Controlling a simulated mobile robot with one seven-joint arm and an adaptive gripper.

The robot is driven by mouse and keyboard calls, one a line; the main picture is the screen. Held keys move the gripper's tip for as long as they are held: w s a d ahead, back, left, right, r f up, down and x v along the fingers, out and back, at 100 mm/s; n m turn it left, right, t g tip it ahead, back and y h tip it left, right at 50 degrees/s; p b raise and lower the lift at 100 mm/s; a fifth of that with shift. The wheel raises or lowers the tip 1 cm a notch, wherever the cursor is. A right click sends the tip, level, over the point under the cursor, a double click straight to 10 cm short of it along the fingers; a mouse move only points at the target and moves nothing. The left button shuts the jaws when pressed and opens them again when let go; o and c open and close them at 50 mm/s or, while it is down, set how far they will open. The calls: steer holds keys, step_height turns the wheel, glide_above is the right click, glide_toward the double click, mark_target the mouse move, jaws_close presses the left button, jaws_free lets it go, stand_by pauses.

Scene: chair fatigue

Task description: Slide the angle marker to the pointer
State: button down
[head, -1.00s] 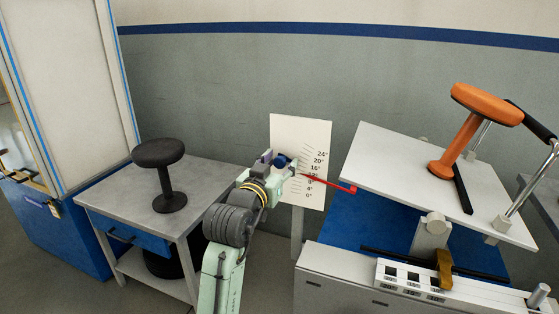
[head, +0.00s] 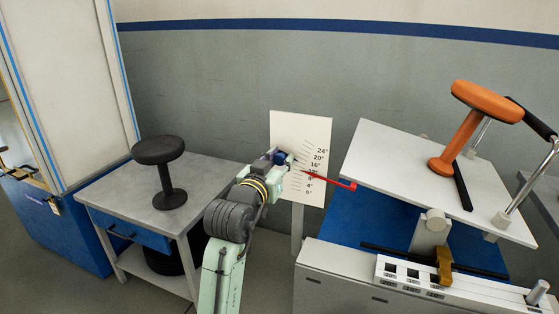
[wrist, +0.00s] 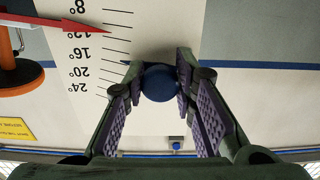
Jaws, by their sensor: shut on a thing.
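The white angle board (head: 318,130) stands upright with a scale from 0° to 24°. The angle marker is a round blue knob (wrist: 158,84), between my gripper's purple-padded fingers in the wrist view. My gripper (head: 281,158) is shut on it at the board's left side, left of the scale numbers. The red pointer (head: 335,182) reaches in from the right, its tip near the 12° line. The pointer (wrist: 25,60) also shows in the upside-down wrist view, where the knob sits nearer the 20° and 24° lines. My fingers hide the marker's edges.
The tilted white platform (head: 380,165) to the right carries an orange stool (head: 486,101). A grey table (head: 215,180) with a black stool (head: 159,151) stands left of my arm. A labelled panel (head: 385,284) is at front right.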

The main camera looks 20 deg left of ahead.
stand_by(0.4)
steer(key=f, duration=0.1)
steer(key=b, duration=0.1)
steer(key=f, duration=0.1)
steer(key=shift+a+f+n+b, duration=0.25)
steer(key=shift+f+n+b, duration=0.05)
steer(key=shift+f+n, duration=0.1)
steer(key=c, duration=1.3)
jaws_free()
steer(key=shift+s, duration=0.1)
steer(key=s, duration=1.1)
steer(key=shift+s+a, duration=0.2)
steer(key=shift+s, duration=0.2)
